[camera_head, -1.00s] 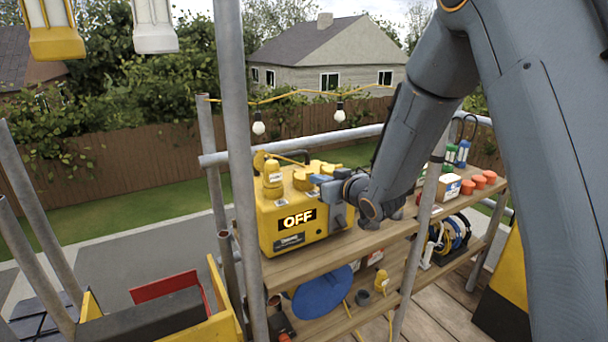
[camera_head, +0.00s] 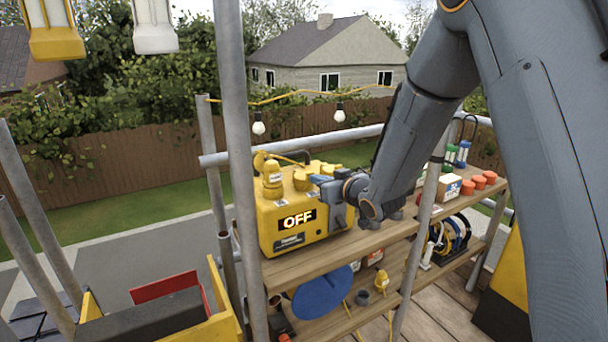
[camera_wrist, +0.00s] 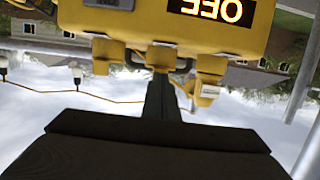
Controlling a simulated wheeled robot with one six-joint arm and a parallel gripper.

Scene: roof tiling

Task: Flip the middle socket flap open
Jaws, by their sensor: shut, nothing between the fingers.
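The yellow power box (camera_head: 280,240), its display reading OFF, stands on the upper wooden shelf. It also shows upside down at the top of the wrist view (camera_wrist: 140,22). Several yellow socket covers line its top. In the wrist view the middle socket flap (camera_wrist: 160,56) lies between two other covers (camera_wrist: 108,49) (camera_wrist: 210,64). My gripper (camera_wrist: 162,82) is shut and empty, its dark fingertips at or just short of the middle flap; I cannot tell if they touch. In the head view my gripper (camera_head: 322,181) is at the box's right top edge. The flap's angle is unclear.
A yellow plug (camera_head: 271,180) stands on the box's left top corner. A scaffold pole (camera_head: 240,130) rises in front of it, and a rail (camera_head: 350,138) runs behind. Orange caps (camera_head: 478,182) and a white box (camera_head: 450,187) sit further right on the shelf.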

